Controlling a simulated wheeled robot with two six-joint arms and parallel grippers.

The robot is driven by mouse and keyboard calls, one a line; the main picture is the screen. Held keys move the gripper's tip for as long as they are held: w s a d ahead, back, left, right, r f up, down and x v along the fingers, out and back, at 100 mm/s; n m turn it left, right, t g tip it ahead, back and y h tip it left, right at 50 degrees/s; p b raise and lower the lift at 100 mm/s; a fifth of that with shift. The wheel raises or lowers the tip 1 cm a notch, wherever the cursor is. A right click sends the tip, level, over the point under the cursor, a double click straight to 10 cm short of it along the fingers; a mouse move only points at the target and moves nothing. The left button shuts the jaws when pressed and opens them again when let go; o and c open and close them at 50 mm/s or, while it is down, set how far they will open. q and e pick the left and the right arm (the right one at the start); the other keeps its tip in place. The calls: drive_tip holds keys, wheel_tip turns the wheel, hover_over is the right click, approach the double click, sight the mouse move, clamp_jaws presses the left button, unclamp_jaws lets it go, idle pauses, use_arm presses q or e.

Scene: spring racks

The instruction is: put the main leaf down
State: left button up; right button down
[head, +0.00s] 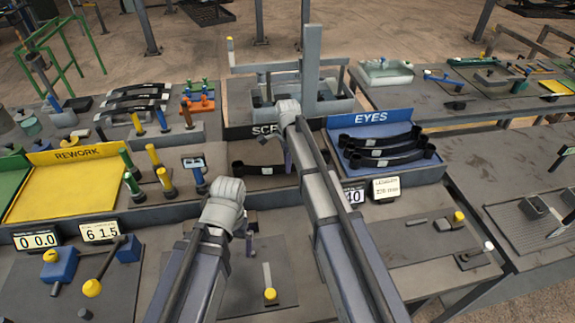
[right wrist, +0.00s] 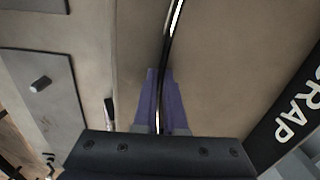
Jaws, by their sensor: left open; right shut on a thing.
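The main leaf (head: 262,170) is a dark, slightly curved strip in the middle of the head view, low over the grey bench between the REWORK and EYES trays. My right gripper (head: 289,158) is shut on it; my right arm hides part of its right side. In the right wrist view, the leaf (right wrist: 172,35) runs as a thin glossy black edge between the purple fingers (right wrist: 160,80). I cannot tell whether it touches the bench. My left gripper (head: 248,238) is open and empty, nearer the front, apart from the leaf.
The blue EYES tray (head: 371,118) holds several dark leaves on the right. The yellow REWORK tray (head: 60,190) is on the left. A SCRAP sign (head: 240,131) stands behind the leaf. Upright coloured-handled tools (head: 163,178) stand left of the leaf.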

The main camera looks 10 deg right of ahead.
drive_tip(key=c, duration=1)
unclamp_jaws()
wheel_tip(320, 180, up, 12)
drive_tip(key=p, duration=1.3)
drive_tip(key=s+a+n, duration=0.2)
drive_tip(key=s+n, duration=0.5)
drive_tip(key=s, duration=0.2)
drive_tip(key=s+a+n, duration=0.3)
drive_tip(key=s+n, duration=0.4)
drive_tip(key=s, duration=0.2)
drive_tip(key=s+a+n+h, duration=0.1)
drive_tip(key=s+a+n, duration=0.2)
drive_tip(key=s+n, duration=0.4)
drive_tip(key=shift+s+a+r+b, duration=0.1)
drive_tip(key=shift+s+b, duration=0.05)
drive_tip(key=shift+s, duration=0.5)
drive_tip(key=shift+s+a+r+b, duration=0.1)
drive_tip(key=shift+s+b, duration=0.05)
drive_tip(key=shift+s, duration=0.5)
drive_tip(key=shift+f, duration=0.1)
wheel_tip(320, 180, down, 12)
drive_tip(key=b, duration=1.2)
